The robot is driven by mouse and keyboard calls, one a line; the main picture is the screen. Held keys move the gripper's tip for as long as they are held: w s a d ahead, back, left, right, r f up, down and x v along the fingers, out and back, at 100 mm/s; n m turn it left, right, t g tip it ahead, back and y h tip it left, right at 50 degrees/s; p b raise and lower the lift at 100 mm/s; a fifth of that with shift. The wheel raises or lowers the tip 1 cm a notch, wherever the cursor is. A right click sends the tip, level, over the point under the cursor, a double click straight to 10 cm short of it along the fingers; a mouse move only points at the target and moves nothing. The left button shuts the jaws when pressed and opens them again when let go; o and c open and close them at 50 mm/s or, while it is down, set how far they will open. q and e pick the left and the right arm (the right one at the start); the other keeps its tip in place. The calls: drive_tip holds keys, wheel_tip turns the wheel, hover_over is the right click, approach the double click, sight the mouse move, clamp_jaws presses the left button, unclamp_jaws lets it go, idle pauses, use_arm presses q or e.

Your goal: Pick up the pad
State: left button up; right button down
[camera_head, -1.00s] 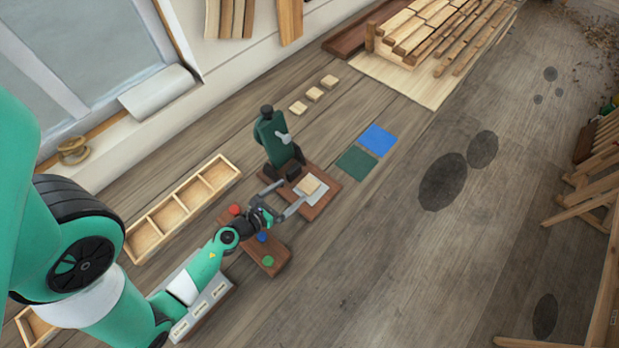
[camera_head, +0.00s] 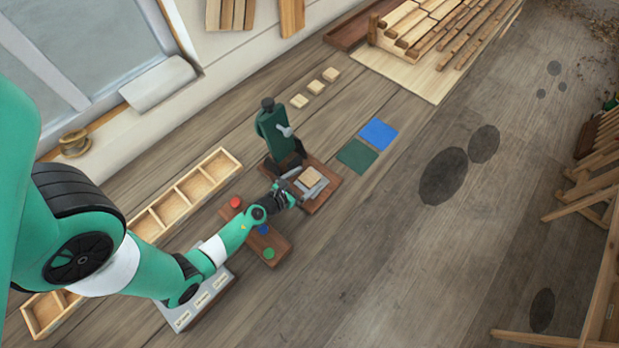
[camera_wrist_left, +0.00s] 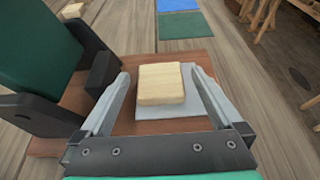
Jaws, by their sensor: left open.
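The pad, a pale wooden block (camera_head: 311,177), lies flat on a light grey plate on a brown wooden base (camera_head: 325,193) beside a dark green upright press (camera_head: 275,136). In the left wrist view the pad (camera_wrist_left: 161,84) sits between the two fingers, apart from both. My left gripper (camera_head: 300,187) is open, its fingers reaching to either side of the pad. It also shows in the left wrist view (camera_wrist_left: 161,92). My right gripper is in neither view.
Three similar small blocks (camera_head: 315,87) lie in a row behind the press. A blue square (camera_head: 378,134) and a green square (camera_head: 357,156) lie to the right. A board with red, blue and green buttons (camera_head: 279,241) lies under my left forearm. A divided wooden tray (camera_head: 187,193) stands left.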

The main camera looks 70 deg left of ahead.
sight(310, 178)
use_arm(q)
drive_tip(key=shift+x, duration=1.05)
drive_tip(key=c, duration=1.5)
drive_tip(key=shift+o, duration=0.2)
wheel_tip(310, 178, up, 10)
drive_tip(key=p, duration=0.9)
